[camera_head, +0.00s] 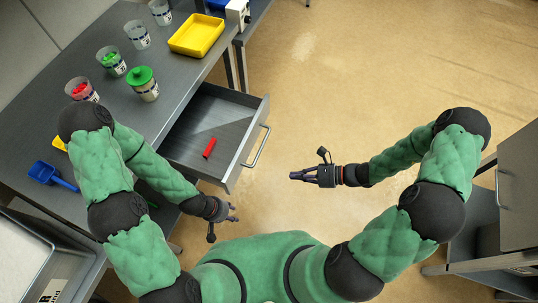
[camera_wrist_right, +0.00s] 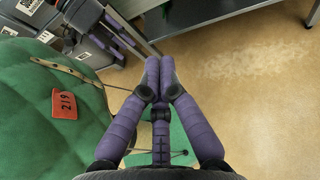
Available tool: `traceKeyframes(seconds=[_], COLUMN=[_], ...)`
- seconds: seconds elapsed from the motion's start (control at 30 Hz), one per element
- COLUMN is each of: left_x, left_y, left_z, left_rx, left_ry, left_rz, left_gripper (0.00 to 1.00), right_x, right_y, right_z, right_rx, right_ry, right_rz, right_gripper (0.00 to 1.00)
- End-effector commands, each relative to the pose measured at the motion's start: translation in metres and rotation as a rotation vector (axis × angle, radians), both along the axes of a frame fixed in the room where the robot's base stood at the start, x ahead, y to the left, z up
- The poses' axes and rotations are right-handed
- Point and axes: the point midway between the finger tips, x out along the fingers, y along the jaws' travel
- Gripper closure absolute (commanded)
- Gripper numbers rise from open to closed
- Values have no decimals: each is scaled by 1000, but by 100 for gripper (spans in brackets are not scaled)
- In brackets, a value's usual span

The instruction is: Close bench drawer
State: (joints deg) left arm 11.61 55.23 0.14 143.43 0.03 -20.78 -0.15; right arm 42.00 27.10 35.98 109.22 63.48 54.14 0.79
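The bench drawer (camera_head: 232,113) is pulled out from under the grey bench at the left of the head view. Its handle (camera_head: 257,147) is on the front panel, facing right. A red cylinder (camera_head: 209,148) lies inside it. My right gripper (camera_head: 293,175) is to the right of the drawer front, apart from the handle and empty. Its purple fingers (camera_wrist_right: 158,70) come together at the tips in the right wrist view. My left gripper (camera_head: 236,213) is below the drawer's near corner in the picture, with a gap between its fingers and nothing visible in them.
A grey cabinet (camera_head: 518,190) stands at the right. The floor (camera_head: 370,80) right of the drawer is clear.

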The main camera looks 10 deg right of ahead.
Motion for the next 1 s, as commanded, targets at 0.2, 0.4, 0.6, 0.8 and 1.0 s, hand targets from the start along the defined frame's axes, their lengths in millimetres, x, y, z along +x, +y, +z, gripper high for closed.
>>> traceKeyframes(seconds=[0.2,0.4,0.6,0.8,1.0], left_x=[0,0,0,0,0], left_y=[0,0,0,0,0], left_z=[-10,-14,-24,-35,-45], left_rx=[0,0,0,0,0], left_ry=[0,0,0,0,0], left_rz=[0,0,0,0,0], left_gripper=[60,60,60,60,60], right_x=[36,45,61,79,95], right_y=[-35,-27,2,34,61], right_z=[19,20,12,4,-2], right_rx=[132,147,146,146,144], right_ry=[-47,-53,-53,-53,-52], right_rz=[-212,-228,-222,-222,-224], right_gripper=[100,100,100,100,100])
